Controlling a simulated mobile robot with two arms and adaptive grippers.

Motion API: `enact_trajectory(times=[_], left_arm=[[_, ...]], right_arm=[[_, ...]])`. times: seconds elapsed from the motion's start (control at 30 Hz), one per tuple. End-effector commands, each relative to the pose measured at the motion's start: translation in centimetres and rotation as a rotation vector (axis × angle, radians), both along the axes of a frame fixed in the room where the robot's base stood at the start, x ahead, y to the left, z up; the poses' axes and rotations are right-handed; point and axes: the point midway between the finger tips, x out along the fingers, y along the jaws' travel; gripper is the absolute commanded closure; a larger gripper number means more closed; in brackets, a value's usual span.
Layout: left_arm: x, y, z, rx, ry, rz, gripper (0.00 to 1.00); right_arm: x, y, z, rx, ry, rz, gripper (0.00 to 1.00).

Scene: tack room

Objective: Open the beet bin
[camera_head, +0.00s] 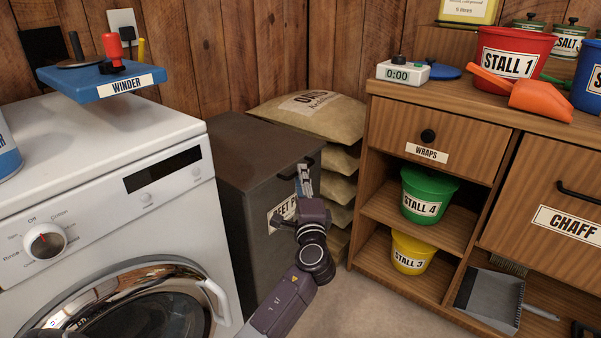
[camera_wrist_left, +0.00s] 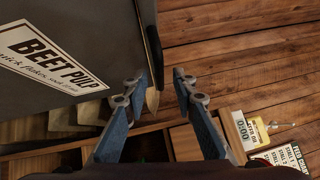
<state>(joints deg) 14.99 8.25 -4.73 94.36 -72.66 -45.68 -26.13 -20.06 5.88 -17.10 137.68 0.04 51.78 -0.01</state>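The beet bin (camera_head: 250,212) is a dark grey box between the washing machine and the wooden cabinet. Its flat lid (camera_head: 240,140) looks closed. A dark handle (camera_head: 288,172) is at the front right of the lid. The bin's "BEET PULP" label (camera_wrist_left: 42,50) is clear in the left wrist view and partly hidden by my arm in the head view. My left gripper (camera_head: 304,180) is at the bin's front by the handle. In the left wrist view its fingers (camera_wrist_left: 158,84) are apart and empty, near the bin's dark edge. My right gripper is not in view.
A white washing machine (camera_head: 100,150) stands close at the left, with a blue winder (camera_head: 100,80) on top. Stacked feed sacks (camera_head: 312,115) are behind the bin. The wooden cabinet (camera_head: 485,125) with buckets stands at the right. Some floor (camera_head: 365,305) is bare before it.

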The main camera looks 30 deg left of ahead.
Motion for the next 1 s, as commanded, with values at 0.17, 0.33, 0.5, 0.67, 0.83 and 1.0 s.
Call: enact_trajectory(times=[0.17, 0.33, 0.5, 0.67, 0.83, 1.0], left_arm=[[1.8, 1.5, 0.2, 0.001, -0.001, 0.001, 0.75], [2.4, 2.0, 0.4, 0.0, 0.0, -0.001, 0.75], [2.4, 2.0, 0.4, -0.001, 0.0, -0.001, 0.75], [2.4, 2.0, 0.4, -0.001, 0.0, -0.001, 0.87], [2.4, 2.0, 0.4, -0.001, 0.0, -0.001, 1.0], [2.4, 2.0, 0.3, -0.001, 0.0, -0.001, 1.0]], right_arm=[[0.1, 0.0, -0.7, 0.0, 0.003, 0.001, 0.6], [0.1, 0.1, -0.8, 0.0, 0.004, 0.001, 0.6], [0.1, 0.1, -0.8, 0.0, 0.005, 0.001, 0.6], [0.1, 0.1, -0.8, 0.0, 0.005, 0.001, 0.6], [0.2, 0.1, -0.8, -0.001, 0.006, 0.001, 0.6], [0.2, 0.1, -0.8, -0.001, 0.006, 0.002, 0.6]])
